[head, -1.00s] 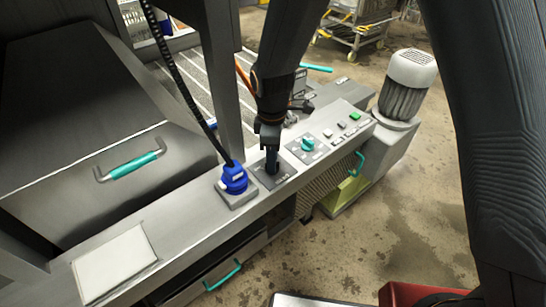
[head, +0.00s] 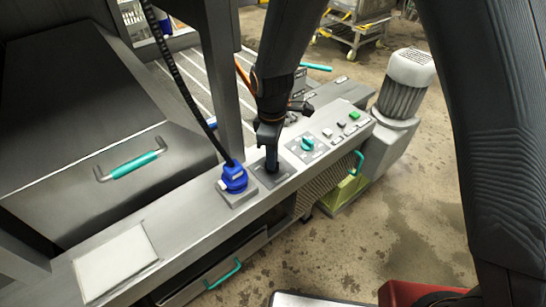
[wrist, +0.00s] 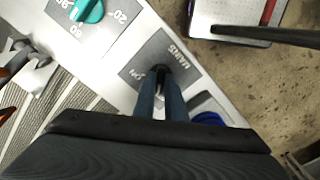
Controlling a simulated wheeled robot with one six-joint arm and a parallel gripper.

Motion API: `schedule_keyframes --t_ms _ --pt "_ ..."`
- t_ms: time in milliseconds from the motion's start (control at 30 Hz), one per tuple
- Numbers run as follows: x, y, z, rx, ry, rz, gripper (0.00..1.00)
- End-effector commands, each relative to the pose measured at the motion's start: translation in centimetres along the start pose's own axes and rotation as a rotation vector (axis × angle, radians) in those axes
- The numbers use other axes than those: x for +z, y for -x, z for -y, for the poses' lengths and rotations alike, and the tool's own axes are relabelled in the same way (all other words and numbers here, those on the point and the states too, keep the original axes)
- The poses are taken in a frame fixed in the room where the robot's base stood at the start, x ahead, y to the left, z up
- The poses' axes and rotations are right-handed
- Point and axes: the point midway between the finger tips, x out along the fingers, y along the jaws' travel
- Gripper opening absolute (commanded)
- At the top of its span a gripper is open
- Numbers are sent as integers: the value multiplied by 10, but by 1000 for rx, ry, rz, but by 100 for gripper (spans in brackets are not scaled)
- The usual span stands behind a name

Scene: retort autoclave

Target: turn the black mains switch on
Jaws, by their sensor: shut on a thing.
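The mains switch plate (head: 284,181) is a dark grey panel on the steel ledge, between the blue plug and the teal knob. It also shows in the wrist view (wrist: 183,51), with "MAINS" lettering. My gripper (head: 271,168) points down at this plate. In the wrist view my gripper (wrist: 160,82) has its two fingers shut on the black mains switch (wrist: 160,70), of which only a small dark part shows between the fingertips. The switch's exact angle is hidden by the fingers.
A blue plug (head: 234,178) with a black cable stands just left of the plate. A teal knob (head: 307,144) and several push buttons sit to the right. A grey motor (head: 404,85) stands at the ledge's right end. A grey post rises behind the plug.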

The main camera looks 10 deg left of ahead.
Motion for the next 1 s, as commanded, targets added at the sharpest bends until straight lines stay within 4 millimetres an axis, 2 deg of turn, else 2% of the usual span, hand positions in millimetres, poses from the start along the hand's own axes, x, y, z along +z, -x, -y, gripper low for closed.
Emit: schedule_keyframes --t_ms 1000 --pt "0 1 2 -2 -938 2 0"
